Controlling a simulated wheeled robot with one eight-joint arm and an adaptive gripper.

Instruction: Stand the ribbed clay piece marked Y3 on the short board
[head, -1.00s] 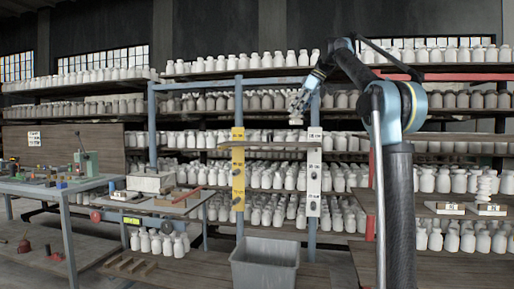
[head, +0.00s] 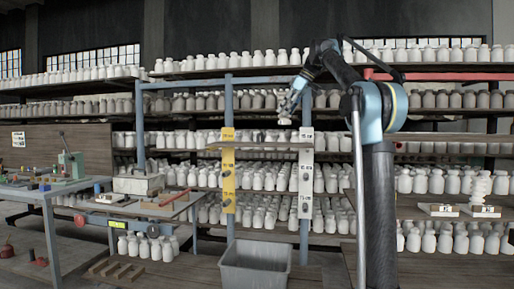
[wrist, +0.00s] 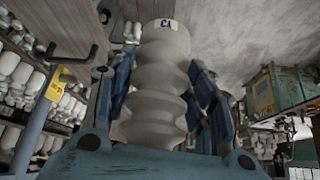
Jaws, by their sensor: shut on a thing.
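My gripper (head: 287,108) is shut on a ribbed pale clay piece (wrist: 155,85), gripping it by its sides. The piece has stacked rounded rings and a small label at its far end. The label appears upside down and is consistent with Y3. In the head view the held piece (head: 284,121) is small and partly hidden by the fingers. It hangs above a short board (head: 255,147) that spans a yellow strip and a white strip, with a visible gap between them. The board's top looks bare.
The yellow strip (head: 228,170) and white strip (head: 305,172) carry tags and dark knobs. A grey bin (head: 257,268) stands below. Another ribbed white piece (head: 480,187) stands at right near small labelled blocks (head: 438,210). Shelves of white jars fill the background.

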